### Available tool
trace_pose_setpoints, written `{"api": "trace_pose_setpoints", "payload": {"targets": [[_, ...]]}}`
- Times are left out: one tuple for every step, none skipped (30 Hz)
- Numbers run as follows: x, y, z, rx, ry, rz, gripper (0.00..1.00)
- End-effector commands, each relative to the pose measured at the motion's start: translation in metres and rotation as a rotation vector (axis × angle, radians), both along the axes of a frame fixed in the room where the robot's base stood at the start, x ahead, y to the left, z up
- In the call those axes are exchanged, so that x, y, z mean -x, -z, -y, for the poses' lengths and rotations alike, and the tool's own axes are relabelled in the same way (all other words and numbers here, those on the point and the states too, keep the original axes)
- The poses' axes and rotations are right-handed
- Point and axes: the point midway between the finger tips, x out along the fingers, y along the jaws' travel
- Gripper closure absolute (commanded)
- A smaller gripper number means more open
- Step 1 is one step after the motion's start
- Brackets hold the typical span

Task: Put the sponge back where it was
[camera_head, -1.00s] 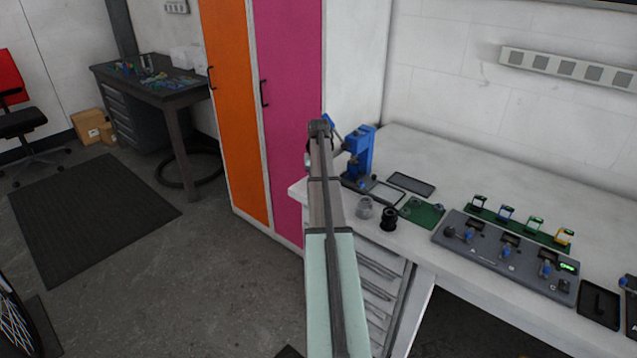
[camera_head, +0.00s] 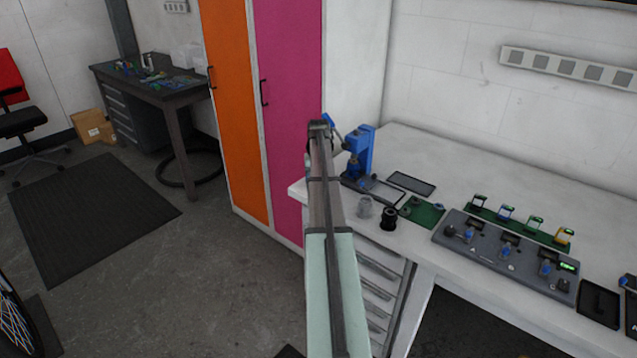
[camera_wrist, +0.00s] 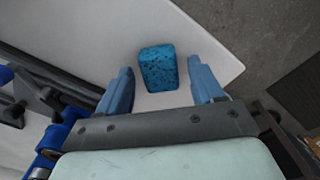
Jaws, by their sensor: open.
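The sponge (camera_wrist: 159,68) is a blue speckled block in the wrist view. It lies on the white tabletop (camera_wrist: 190,45) near a corner of it. My gripper (camera_wrist: 162,90) is open, with one blue finger on each side of the sponge and a gap on both sides. The near end of the sponge lies between the fingertips and its far end reaches beyond them. In the head view my arm hides the sponge and the gripper's fingers.
A blue press-like device (camera_head: 361,152) stands on the workbench (camera_head: 480,165) just right of my arm. An orange and pink cabinet (camera_head: 262,110) stands to the left.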

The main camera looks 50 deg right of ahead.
Motion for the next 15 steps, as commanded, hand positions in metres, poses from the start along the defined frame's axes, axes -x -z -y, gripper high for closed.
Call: {"api": "trace_pose_setpoints", "payload": {"targets": [[0.000, -0.003, 0.000, 0.001, 0.000, 0.001, 0.33], [0.000, -0.005, 0.000, 0.001, 0.000, 0.001, 0.33], [0.000, -0.010, 0.000, 0.001, 0.000, 0.001, 0.33], [-0.001, -0.013, 0.000, 0.001, 0.000, 0.001, 0.33], [-0.001, -0.018, 0.001, 0.001, 0.000, 0.001, 0.33], [-0.001, -0.024, 0.000, 0.001, 0.000, 0.001, 0.33], [-0.001, -0.029, 0.000, 0.001, 0.000, 0.001, 0.33], [-0.001, -0.034, 0.001, 0.001, 0.000, 0.001, 0.33], [-0.001, -0.042, 0.001, 0.002, 0.000, 0.002, 0.33], [-0.001, -0.048, 0.001, 0.001, 0.000, 0.001, 0.33], [-0.001, -0.054, 0.001, 0.001, 0.000, 0.001, 0.33], [-0.001, -0.061, 0.001, 0.002, 0.000, 0.002, 0.33], [-0.001, -0.067, 0.001, 0.002, 0.000, 0.002, 0.33], [-0.001, -0.073, 0.001, 0.001, 0.000, 0.001, 0.33], [-0.001, -0.079, 0.001, 0.001, 0.000, 0.001, 0.33]]}}
